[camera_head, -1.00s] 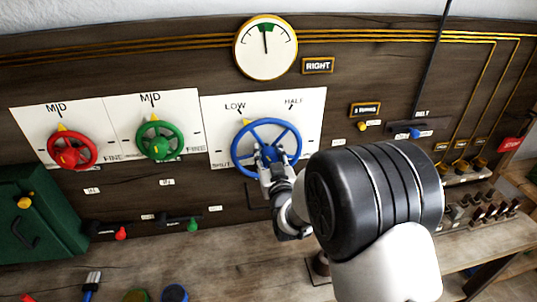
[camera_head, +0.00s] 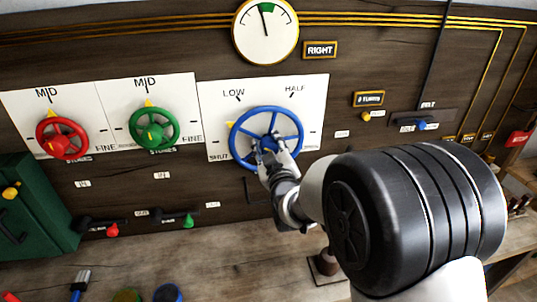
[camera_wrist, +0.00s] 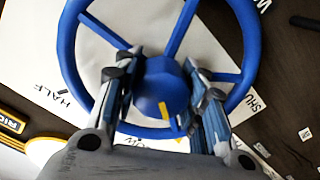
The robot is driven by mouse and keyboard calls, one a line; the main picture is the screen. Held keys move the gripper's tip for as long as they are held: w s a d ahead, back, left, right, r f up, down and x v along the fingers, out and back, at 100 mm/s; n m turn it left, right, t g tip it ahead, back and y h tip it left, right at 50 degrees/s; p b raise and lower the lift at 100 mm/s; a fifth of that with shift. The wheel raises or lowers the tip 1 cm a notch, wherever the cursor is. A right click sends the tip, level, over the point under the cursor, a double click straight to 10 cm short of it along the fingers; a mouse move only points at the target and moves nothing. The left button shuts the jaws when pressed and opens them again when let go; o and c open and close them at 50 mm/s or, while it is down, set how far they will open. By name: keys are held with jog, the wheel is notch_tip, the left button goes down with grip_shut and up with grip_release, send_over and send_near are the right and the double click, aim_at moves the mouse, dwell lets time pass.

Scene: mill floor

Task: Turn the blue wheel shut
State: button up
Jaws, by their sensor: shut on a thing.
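The blue wheel (camera_head: 294,117) is on a white plate (camera_head: 316,90) marked LOW, HALF and SHUT. Its yellow rim pointer (camera_head: 230,124) sits at the left, between LOW and SHUT. My gripper (camera_head: 268,148) reaches in from the lower right and covers the hub in the head view. In the wrist view, the fingers of my gripper (camera_wrist: 166,95) stand on either side of the round blue hub (camera_wrist: 165,82), closed on it. The rim (camera_wrist: 68,45) and several spokes show around them.
A green wheel (camera_head: 154,130) and a red wheel (camera_head: 62,138) are to the left on their own plates. A gauge (camera_head: 265,30) is above. Small levers with red (camera_head: 112,230) and green (camera_head: 188,220) knobs are below left. A bench runs along the bottom.

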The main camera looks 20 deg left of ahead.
jog(key=n+b, duration=0.3)
jog(key=shift+f, duration=0.1)
jog(key=shift+n+b, duration=1)
jog(key=shift+n, duration=0.6)
jog(key=o, duration=1.1)
jog(key=v, duration=1.2)
